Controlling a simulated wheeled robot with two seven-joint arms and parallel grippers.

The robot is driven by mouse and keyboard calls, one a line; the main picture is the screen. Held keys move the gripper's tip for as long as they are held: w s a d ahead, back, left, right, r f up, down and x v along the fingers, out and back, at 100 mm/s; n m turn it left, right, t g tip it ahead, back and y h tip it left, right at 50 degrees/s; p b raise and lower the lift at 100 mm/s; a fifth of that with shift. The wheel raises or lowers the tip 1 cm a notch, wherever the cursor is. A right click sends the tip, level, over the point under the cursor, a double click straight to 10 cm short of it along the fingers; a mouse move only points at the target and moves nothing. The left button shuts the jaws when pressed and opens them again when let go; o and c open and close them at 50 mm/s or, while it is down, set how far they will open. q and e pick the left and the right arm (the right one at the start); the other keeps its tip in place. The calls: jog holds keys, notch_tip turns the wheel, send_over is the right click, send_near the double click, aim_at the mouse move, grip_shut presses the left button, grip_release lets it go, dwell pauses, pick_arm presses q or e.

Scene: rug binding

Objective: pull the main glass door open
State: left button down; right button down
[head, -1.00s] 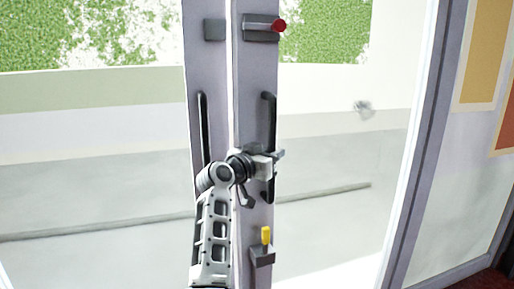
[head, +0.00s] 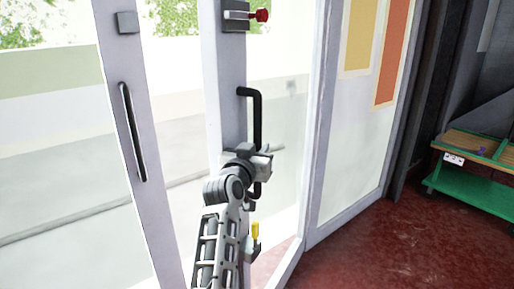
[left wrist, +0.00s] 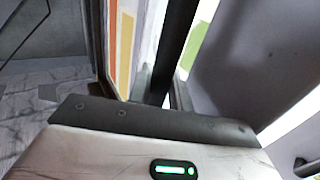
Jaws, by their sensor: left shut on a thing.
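The main glass door is a leaf with a grey-white stile (head: 228,90), and it stands partly open, apart from the other leaf. Its black pull handle (head: 257,118) is upright on the stile. My left gripper (head: 262,166) is shut on the lower part of this handle. The gripper hides part of the handle. In the left wrist view the handle is a dark bar (left wrist: 176,50) rising beyond the gripper body. The fingertips are hidden there. My right gripper is in neither view.
The other leaf (head: 135,130) with its own black handle (head: 132,132) is at the left. A red-knobbed bolt (head: 261,15) and a yellow-knobbed latch (head: 255,231) sit on the stile. A green-framed bench (head: 478,190) stands at the right. The red floor between is clear.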

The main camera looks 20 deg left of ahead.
aim_at(255, 140)
pick_arm(q)
jog(key=c, duration=1.3)
grip_release()
jog(key=shift+s+a+f, duration=0.1)
jog(key=shift+a, duration=0.05)
jog(key=shift+c, duration=0.2)
notch_tip(255, 140, up, 3)
jog(key=shift+r, duration=0.1)
jog(key=s+r, duration=0.1)
jog(key=r, duration=0.1)
jog(key=s+d+r, duration=0.1)
jog(key=s+r, duration=0.1)
jog(key=s+d+r, duration=0.1)
jog(key=s+r, duration=0.1)
jog(key=shift+r, duration=0.1)
jog(key=s+d+r, duration=0.3)
jog(key=s, duration=0.5)
jog(key=shift+d+r, duration=0.2)
jog(key=shift+r, duration=0.15)
